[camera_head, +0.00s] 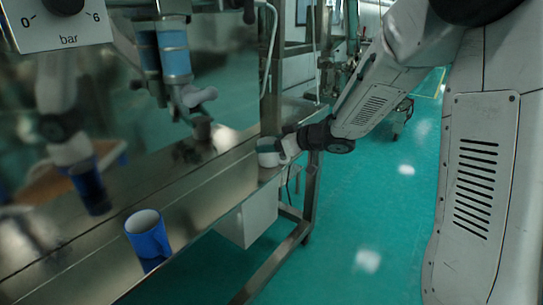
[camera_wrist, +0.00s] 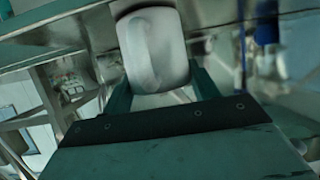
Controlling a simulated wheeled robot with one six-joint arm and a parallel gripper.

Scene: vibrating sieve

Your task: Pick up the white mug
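The white mug (camera_head: 268,157) is at the edge of the metal ledge, in the middle of the head view. My gripper (camera_head: 281,150) reaches it from the right, and its fingers are too small there to make out. In the wrist view the mug (camera_wrist: 170,45) fills the upper middle, with its handle side toward the camera. The two dark green fingers of my gripper (camera_wrist: 161,88) flank its lower part, one on each side. Whether they press on it or leave a slight gap, I cannot tell. Whether the mug's base rests on the ledge is also unclear.
A blue mug (camera_head: 149,238) with a white inside stands nearer on the same metal ledge (camera_head: 205,190). A shiny metal wall behind mirrors the scene. A pressure dial (camera_head: 55,28) is at top left. Green floor (camera_head: 345,235) lies open to the right.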

